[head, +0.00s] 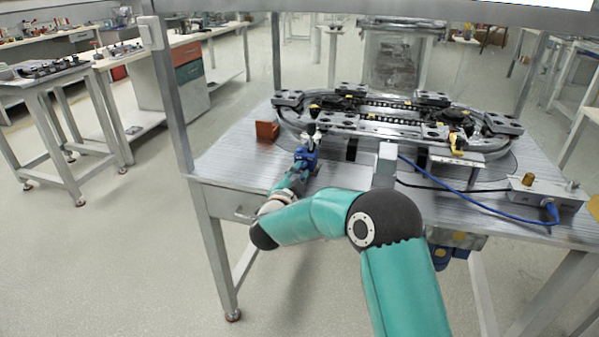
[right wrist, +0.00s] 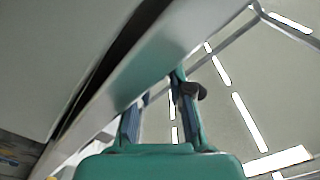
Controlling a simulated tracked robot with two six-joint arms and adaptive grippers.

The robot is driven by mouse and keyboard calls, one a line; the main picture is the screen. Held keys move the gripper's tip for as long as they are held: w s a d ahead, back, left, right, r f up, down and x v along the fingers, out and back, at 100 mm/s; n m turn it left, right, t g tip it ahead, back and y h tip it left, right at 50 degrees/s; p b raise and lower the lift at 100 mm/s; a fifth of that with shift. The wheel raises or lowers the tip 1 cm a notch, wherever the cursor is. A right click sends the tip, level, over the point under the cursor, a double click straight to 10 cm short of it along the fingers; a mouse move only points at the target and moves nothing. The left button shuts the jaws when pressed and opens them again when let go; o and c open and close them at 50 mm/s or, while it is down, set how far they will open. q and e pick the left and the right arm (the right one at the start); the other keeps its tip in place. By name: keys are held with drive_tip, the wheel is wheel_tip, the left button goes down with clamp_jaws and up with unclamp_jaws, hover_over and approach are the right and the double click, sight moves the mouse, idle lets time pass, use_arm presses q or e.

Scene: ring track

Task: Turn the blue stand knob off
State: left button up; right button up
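My left gripper is not in view.
The oval ring track (head: 400,118) fills the table's middle. A grey box (head: 545,191) with a brass knob and a blue cable (head: 470,191) is at the right. A metal post rises at the table's left corner.

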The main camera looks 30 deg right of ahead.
drive_tip(key=shift+w+d, duration=0.3)
drive_tip(key=shift+d, duration=0.1)
clamp_jaws()
